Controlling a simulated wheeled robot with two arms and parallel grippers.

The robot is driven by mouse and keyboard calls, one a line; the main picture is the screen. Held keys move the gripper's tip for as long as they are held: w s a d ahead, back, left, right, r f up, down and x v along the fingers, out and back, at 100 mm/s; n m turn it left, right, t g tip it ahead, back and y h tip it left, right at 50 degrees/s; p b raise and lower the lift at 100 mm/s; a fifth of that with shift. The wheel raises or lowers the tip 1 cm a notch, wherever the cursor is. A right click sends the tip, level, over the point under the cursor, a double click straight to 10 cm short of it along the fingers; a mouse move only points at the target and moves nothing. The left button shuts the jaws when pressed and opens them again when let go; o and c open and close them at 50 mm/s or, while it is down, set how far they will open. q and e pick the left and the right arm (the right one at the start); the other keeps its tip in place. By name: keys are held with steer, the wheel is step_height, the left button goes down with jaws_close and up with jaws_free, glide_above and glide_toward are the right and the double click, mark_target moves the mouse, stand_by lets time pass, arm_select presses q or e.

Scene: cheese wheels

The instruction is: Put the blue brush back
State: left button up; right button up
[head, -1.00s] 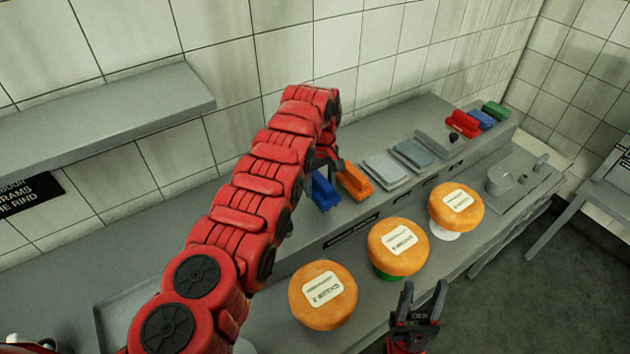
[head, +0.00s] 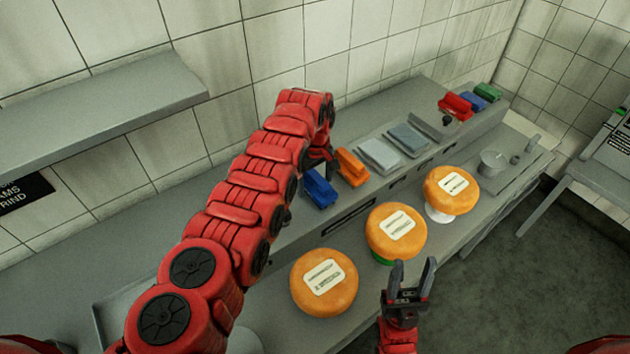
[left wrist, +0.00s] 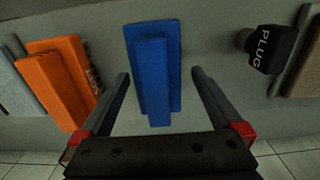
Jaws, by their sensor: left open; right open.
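The blue brush (head: 319,188) lies on the raised ledge behind the cheese wheels, beside an orange brush (head: 352,168). My left gripper (head: 322,158) is just above and behind the blue brush, its fingers partly hidden by its own wrist. In the left wrist view the blue brush (left wrist: 153,65) shows between the two open fingers of my left gripper (left wrist: 160,75), with a gap on each side. I cannot tell how far below the fingertips it lies. My right gripper (head: 411,275) is open and empty in front of the middle cheese wheel.
Three orange cheese wheels (head: 325,283) (head: 396,232) (head: 452,190) stand along the counter. Grey pads (head: 380,155), then red (head: 455,104), blue (head: 487,92) and green blocks lie further along the ledge. A black plug (left wrist: 268,48) shows in the left wrist view. A shelf (head: 90,105) juts out at upper left.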

mark_target(315, 176)
arm_select(q)
steer(key=shift+d+r, duration=0.1)
steer(key=shift+r, duration=0.25)
step_height(315, 176, up, 5)
steer(key=b, duration=0.2)
steer(key=shift+w+f+b, duration=0.1)
steer(key=shift+f+b, duration=0.1)
steer(key=shift+b, duration=0.15)
step_height(315, 176, up, 4)
steer(key=shift+b, duration=0.6)
steer(key=shift+r+p, duration=0.65)
steer(key=shift+r, duration=0.9)
